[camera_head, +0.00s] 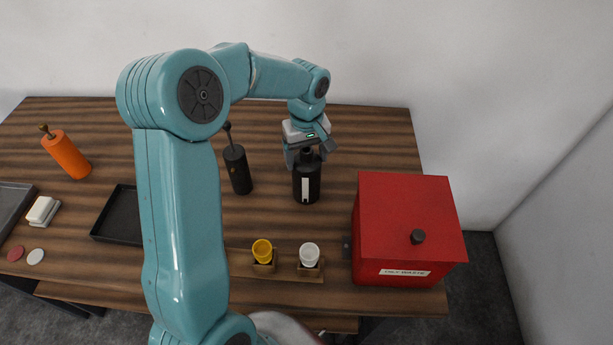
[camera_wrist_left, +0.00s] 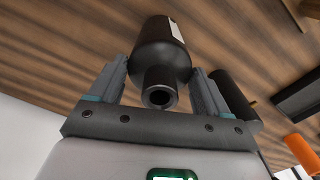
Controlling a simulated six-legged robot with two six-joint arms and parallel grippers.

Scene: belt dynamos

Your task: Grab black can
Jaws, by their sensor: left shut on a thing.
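The black can (camera_head: 307,185) is a dark bottle-shaped container with a narrow neck and a white label. It stands upright on the wooden table, left of the red box. My left gripper (camera_head: 306,155) comes down on it from above and is shut on its upper part. In the left wrist view the can (camera_wrist_left: 161,50) sits between the two grey fingers of the gripper (camera_wrist_left: 160,85), with its open mouth facing the camera. My right gripper is not in view.
A red box (camera_head: 405,220) with a black knob stands right. A dark grinder-like cylinder (camera_head: 237,170) stands left of the can. Yellow (camera_head: 262,251) and white (camera_head: 309,254) cups sit in front. An orange cylinder (camera_head: 67,155) and black tray (camera_head: 115,222) are further left.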

